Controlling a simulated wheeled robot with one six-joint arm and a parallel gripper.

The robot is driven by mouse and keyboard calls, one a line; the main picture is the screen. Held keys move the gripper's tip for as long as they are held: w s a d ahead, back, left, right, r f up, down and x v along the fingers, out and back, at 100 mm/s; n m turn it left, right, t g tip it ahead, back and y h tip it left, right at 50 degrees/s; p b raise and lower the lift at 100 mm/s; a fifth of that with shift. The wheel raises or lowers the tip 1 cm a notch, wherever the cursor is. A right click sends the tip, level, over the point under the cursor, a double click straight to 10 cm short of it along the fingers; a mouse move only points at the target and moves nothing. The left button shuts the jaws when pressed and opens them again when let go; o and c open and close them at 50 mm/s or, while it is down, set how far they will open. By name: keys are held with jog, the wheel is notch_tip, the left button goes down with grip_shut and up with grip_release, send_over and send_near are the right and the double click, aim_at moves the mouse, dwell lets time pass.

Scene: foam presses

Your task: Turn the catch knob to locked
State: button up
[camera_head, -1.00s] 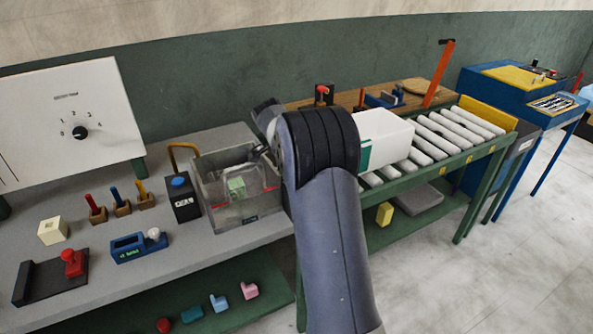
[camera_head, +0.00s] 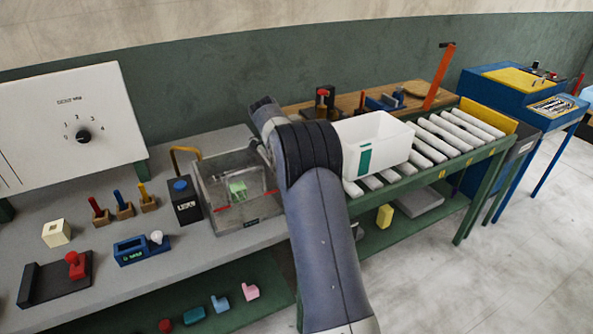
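Two knob-like parts show, and I cannot tell which is the catch knob. A small white round knob (camera_head: 156,237) sits on the right end of a blue block (camera_head: 130,250) with green lettering, on the grey bench. A black round dial (camera_head: 83,136) with numbers around it is on the upright white panel (camera_head: 45,110). Its pointer is too small to read.
The clear box (camera_head: 215,212) holds a light green piece (camera_head: 237,189). A black box with a blue button (camera_head: 181,185) stands left of it. A red-knobbed black plate (camera_head: 50,284) is at front left. A white bin (camera_head: 385,140) rests on the roller conveyor (camera_head: 440,145).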

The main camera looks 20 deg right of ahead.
dwell(0.4)
jog(key=o, duration=1)
jog(key=shift+c, duration=0.2)
jog(key=v, duration=1)
jog(key=shift+a+r, duration=0.15)
jog(key=shift+r, duration=0.25)
jog(key=shift+f, duration=0.1)
jog(key=x, duration=1)
jog(key=shift+d+f, duration=0.2)
jog(key=shift+f, duration=0.1)
